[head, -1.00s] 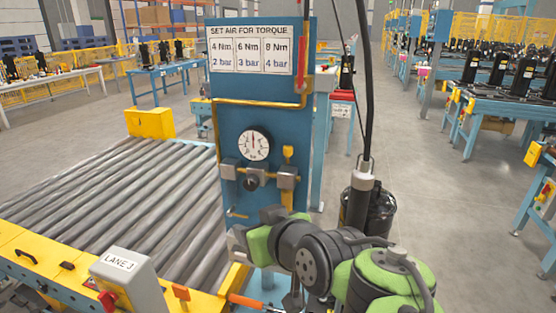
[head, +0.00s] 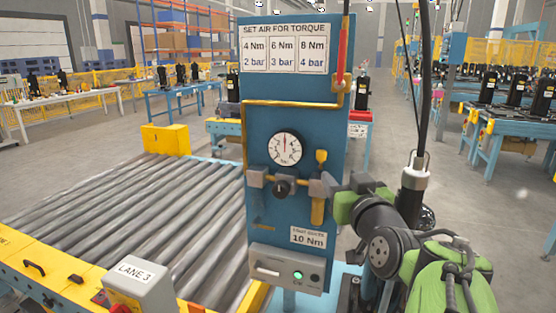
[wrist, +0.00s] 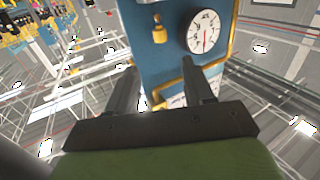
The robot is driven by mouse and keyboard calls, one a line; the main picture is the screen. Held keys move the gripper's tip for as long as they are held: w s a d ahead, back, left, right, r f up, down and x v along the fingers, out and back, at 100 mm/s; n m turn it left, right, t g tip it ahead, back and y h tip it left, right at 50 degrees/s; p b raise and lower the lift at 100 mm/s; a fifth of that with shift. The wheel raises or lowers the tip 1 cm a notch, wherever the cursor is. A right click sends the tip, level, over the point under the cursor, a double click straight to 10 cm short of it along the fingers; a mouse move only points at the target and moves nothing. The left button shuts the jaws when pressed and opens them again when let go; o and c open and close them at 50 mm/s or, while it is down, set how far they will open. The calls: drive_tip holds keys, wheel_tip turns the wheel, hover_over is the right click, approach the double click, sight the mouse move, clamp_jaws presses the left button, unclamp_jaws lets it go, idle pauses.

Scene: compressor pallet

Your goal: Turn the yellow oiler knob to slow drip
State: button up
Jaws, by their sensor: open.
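The yellow oiler knob (head: 321,157) sits on the blue panel (head: 262,215), right of the round white pressure gauge (head: 285,149). In the wrist view, which is upside down, the knob (wrist: 159,33) is beyond the fingertips, near the top, apart from both fingers. My gripper (wrist: 160,66) is open, with nothing between its fingers but a view of the panel. In the head view my gripper (head: 334,184) is just below and right of the knob, by the panel's right edge; its fingertips are hard to make out there.
A black regulator knob (head: 284,188) sits below the gauge. A yellow pipe (head: 290,103) runs above it, and a yellow part (head: 318,211) hangs below the oiler knob. A roller conveyor (head: 130,210) is at left. A black hose (head: 424,80) hangs at right.

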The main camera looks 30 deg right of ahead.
sight(323, 156)
drive_tip(key=x, duration=1.2)
drive_tip(key=shift+w, duration=0.15)
clamp_jaws()
